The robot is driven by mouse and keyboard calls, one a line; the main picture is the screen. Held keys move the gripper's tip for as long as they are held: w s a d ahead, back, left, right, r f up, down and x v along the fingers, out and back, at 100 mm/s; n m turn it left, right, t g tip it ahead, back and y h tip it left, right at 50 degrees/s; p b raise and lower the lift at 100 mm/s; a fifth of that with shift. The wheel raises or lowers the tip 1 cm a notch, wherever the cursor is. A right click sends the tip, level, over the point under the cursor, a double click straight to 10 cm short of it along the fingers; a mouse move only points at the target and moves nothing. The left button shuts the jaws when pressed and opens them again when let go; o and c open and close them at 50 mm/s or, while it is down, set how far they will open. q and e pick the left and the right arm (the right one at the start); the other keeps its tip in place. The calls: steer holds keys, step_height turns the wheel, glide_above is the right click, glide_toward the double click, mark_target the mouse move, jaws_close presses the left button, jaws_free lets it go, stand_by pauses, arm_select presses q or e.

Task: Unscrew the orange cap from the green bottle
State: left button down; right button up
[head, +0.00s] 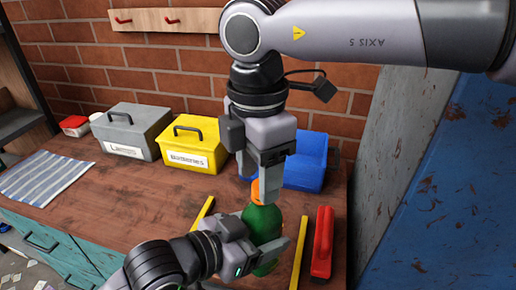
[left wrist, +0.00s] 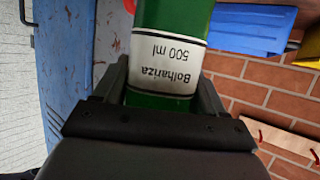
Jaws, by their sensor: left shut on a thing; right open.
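The green bottle (head: 263,222) stands on the brown workbench, and its orange cap (head: 255,191) is on top. My left gripper (head: 268,248) is shut on the bottle's body from the left. In the left wrist view the green bottle (left wrist: 165,90) sits between the jaws, its white label upside down in the picture. My right gripper (head: 262,176) points down from above, open, with its fingers at the cap. The fingers partly hide the cap, and I cannot tell whether they touch it.
A blue bin (head: 305,170) stands behind the bottle. A yellow box (head: 191,145) and a grey box (head: 134,132) stand at the back left. A striped cloth (head: 45,178) lies at left.

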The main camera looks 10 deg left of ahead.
steer(key=shift+f, duration=0.35)
jaws_close()
